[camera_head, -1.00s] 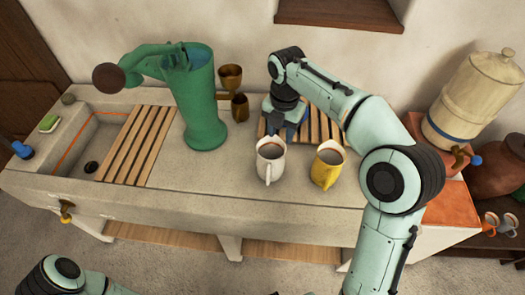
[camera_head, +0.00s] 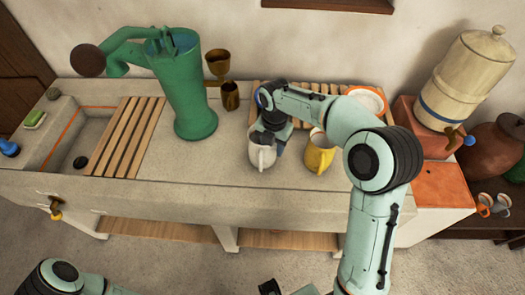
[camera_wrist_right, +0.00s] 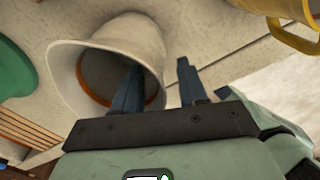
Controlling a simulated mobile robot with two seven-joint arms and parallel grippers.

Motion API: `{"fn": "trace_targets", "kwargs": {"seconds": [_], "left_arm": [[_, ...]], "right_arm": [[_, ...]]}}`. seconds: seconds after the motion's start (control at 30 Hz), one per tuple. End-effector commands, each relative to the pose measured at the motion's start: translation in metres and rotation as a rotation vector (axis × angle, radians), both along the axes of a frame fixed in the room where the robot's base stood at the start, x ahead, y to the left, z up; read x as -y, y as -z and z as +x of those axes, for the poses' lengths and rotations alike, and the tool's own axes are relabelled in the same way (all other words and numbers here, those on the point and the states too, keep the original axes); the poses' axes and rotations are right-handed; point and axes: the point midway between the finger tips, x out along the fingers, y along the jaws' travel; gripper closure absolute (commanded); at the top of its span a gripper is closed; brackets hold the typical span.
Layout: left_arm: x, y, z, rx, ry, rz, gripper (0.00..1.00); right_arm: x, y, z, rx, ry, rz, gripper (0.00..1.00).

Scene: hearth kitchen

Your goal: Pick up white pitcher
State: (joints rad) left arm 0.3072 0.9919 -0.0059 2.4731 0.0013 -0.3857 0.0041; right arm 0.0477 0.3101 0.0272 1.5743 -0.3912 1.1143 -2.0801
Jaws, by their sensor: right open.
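The white pitcher (camera_head: 257,157) stands on the stone counter, partly covered by my right gripper in the head view. In the right wrist view the white pitcher (camera_wrist_right: 98,42) fills the upper left, with its wide mouth facing the camera and a brownish inside. My right gripper (camera_wrist_right: 160,75) is open at the pitcher's rim. One finger overlaps the mouth and the other is outside, to the right of the wall. I cannot tell whether either touches. The head view shows my right gripper (camera_head: 274,139) above the pitcher. My left gripper is out of view.
A yellow pitcher (camera_head: 319,157) stands close on the right. A tall green pump (camera_head: 190,100) and brown goblets (camera_head: 229,95) are to the left. The counter front is clear.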

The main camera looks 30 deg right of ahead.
Motion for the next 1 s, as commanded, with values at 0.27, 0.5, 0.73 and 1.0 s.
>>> {"fn": "trace_targets", "kwargs": {"seconds": [0.27,0.5,0.73,1.0], "left_arm": [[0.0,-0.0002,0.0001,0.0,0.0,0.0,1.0],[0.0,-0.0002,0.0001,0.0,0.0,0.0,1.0],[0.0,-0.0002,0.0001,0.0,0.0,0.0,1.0],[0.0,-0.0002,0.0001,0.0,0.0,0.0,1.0]], "right_arm": [[0.0003,0.0004,0.0001,0.001,0.001,-0.001,0.77],[0.0004,0.0003,0.0,0.001,0.001,-0.001,1.0],[0.0004,0.0003,0.0001,0.001,0.001,-0.001,1.0],[0.0004,0.0002,0.0001,0.001,0.001,-0.001,1.0]]}}
